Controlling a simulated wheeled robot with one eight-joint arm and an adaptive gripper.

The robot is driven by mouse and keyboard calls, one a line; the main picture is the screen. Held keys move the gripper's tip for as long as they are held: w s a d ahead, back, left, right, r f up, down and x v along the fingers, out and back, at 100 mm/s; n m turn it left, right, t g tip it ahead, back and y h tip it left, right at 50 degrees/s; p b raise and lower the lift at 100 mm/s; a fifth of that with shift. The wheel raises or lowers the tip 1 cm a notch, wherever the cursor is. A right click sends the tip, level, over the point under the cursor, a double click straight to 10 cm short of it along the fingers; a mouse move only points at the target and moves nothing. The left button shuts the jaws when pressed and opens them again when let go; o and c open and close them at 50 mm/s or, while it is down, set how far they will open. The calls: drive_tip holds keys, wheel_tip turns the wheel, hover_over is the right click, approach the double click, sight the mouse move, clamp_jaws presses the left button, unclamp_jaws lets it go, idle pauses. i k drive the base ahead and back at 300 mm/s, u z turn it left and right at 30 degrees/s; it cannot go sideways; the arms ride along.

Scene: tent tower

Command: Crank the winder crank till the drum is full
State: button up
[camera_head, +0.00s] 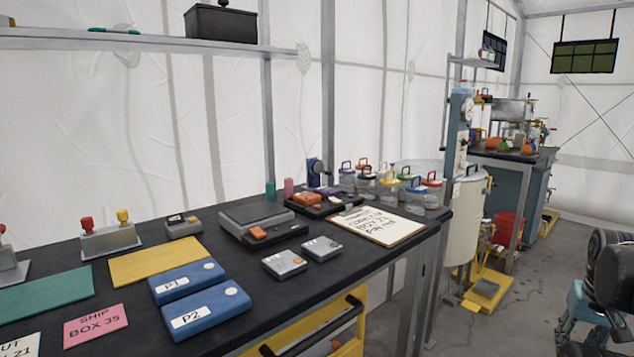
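I cannot pick out a winder crank or a drum for certain in the head view. A small dark blue upright device with a round part (316,171) stands at the back of the black bench (130,235); it is too small to tell whether it has a crank. A tall column with round dials (465,110) stands past the bench's right end, beside a large pale cylindrical tank (466,215). My gripper is not seen. Dark rounded parts at the right edge are cut off, and I cannot tell what they are.
The bench holds two blue boxes marked P1 (186,280) and P2 (207,312), a clipboard (377,224) and several lidded jars (410,190). A yellow drawer (310,330) is below. A red bucket (503,228) stands farther back. Grey floor (510,325) is open at right.

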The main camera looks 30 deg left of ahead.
sight(318, 166)
drive_tip(key=k, duration=1.5)
drive_tip(key=u, duration=0.7)
drive_tip(key=i, duration=1.05)
drive_tip(key=z, duration=0.05)
